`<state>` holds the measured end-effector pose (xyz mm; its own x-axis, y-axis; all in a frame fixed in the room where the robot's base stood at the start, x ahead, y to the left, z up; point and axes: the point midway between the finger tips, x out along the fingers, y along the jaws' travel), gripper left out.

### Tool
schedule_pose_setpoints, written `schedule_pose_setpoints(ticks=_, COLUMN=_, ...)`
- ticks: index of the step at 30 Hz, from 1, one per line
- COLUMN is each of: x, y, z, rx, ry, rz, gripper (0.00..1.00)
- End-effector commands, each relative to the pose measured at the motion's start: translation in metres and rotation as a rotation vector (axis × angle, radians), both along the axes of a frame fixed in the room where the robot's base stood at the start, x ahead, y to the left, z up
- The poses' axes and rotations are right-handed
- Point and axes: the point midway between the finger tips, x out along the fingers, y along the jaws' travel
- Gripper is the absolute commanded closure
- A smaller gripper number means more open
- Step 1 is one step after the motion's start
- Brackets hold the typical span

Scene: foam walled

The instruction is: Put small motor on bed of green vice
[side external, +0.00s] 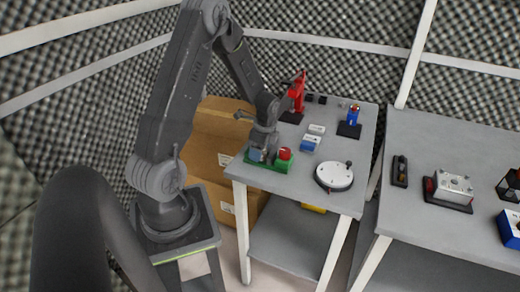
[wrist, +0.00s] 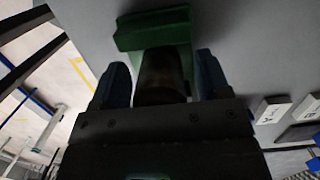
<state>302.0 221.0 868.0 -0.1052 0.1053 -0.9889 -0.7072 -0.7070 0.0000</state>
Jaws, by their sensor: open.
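The green vice (side external: 281,166) sits at the near left corner of the grey table, with a red round part (side external: 284,153) on its right end. In the wrist view, the green vice (wrist: 152,28) shows at the top. A dark brown cylinder (wrist: 162,75), which looks like the small motor, lies between the two blue fingers of my gripper (wrist: 160,80), in front of the green. Gaps show on both sides of it, so my gripper is open around it. In the side view my gripper (side external: 262,153) is low over the vice's left part and hides the motor. Its contact with the bed is unclear.
Blue and white blocks (side external: 310,143), a white round dial (side external: 334,175), a red press-like tool (side external: 297,95) and a blue item on a black base (side external: 351,118) stand on the same table. A second table (side external: 445,225) is at right. The table's front edge is close to the vice.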

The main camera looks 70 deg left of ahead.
Motion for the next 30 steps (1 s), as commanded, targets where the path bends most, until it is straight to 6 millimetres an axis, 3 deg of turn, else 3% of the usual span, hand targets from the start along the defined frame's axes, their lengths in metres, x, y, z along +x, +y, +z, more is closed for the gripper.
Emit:
schedule_pose_setpoints(ticks=5, x=0.003, y=-0.001, z=0.022, rx=0.004, ry=-0.004, rz=-0.001, gripper=0.3)
schedule_pose_setpoints(ticks=15, x=0.01, y=-0.009, z=0.092, rx=0.004, ry=-0.004, rz=-0.002, gripper=0.3)
schedule_pose_setpoints(ticks=23, x=0.013, y=-0.014, z=0.119, rx=0.002, ry=-0.004, rz=0.002, gripper=0.3)
schedule_pose_setpoints(ticks=26, x=0.015, y=-0.026, z=0.132, rx=0.016, ry=-0.03, rz=0.025, gripper=0.3)
schedule_pose_setpoints(ticks=30, x=0.015, y=-0.073, z=0.169, rx=0.046, ry=-0.136, rz=0.129, gripper=0.3)
